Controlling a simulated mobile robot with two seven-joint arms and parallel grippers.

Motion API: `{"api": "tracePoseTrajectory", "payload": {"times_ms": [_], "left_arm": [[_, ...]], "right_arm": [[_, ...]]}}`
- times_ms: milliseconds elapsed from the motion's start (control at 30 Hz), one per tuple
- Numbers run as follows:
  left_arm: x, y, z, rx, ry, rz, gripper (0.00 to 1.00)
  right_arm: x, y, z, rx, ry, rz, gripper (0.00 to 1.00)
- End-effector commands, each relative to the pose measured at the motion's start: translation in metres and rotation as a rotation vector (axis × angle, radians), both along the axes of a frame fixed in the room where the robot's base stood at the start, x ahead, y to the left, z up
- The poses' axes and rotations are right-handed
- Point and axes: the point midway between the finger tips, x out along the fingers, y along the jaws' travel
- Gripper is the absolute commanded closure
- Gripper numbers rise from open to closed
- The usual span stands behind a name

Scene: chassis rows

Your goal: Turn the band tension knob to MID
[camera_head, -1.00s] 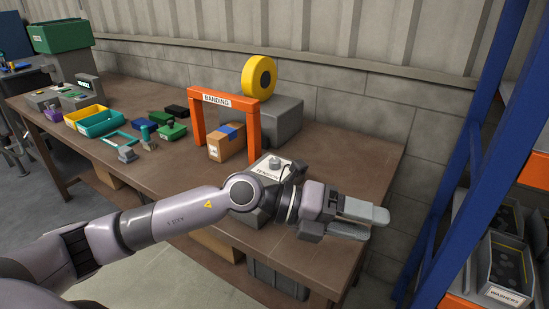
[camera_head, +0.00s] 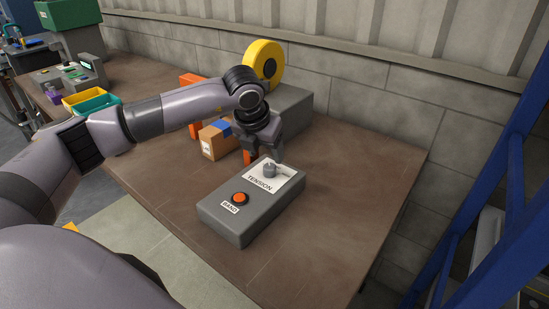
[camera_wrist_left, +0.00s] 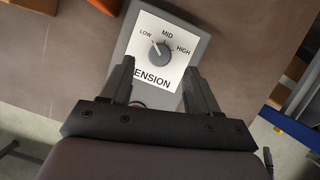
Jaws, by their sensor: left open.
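The tension knob (camera_head: 269,171) is a grey round knob on a white TENSION label, on top of a grey control box (camera_head: 236,222). In the left wrist view the knob (camera_wrist_left: 160,53) has a pale pointer mark turned toward LOW, with MID and HIGH printed further clockwise. My left gripper (camera_head: 264,158) is over the label end of the box, pointing down, close to the knob. In the wrist view its two fingers (camera_wrist_left: 158,67) are apart, with the knob just beyond and between the fingertips. I cannot tell whether they touch it. My right gripper is not in view.
An orange BAND button (camera_head: 240,198) is on the same box. Behind my arm are a cardboard box (camera_head: 215,143), part of an orange frame and a yellow tape roll (camera_head: 262,60). The brown bench (camera_head: 345,190) is clear to the right; a blue rack post stands beyond it.

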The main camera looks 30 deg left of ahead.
Motion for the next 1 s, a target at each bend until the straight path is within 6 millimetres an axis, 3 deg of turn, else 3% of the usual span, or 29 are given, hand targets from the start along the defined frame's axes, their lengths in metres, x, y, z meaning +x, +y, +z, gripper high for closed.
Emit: {"api": "tracePoseTrajectory", "payload": {"times_ms": [333,733,900,1000], "left_arm": [[0.019,0.002,-0.046,-0.001,0.002,-0.001,0.39],[0.022,0.003,-0.055,-0.002,0.000,-0.003,0.39],[0.022,0.002,-0.055,-0.002,0.000,-0.003,0.94],[0.022,0.003,-0.055,-0.001,0.000,-0.003,0.95]], "right_arm": [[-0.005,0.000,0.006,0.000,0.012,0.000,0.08],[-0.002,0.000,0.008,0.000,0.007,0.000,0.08],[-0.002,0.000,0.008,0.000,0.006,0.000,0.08],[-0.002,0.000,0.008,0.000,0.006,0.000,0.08]]}}
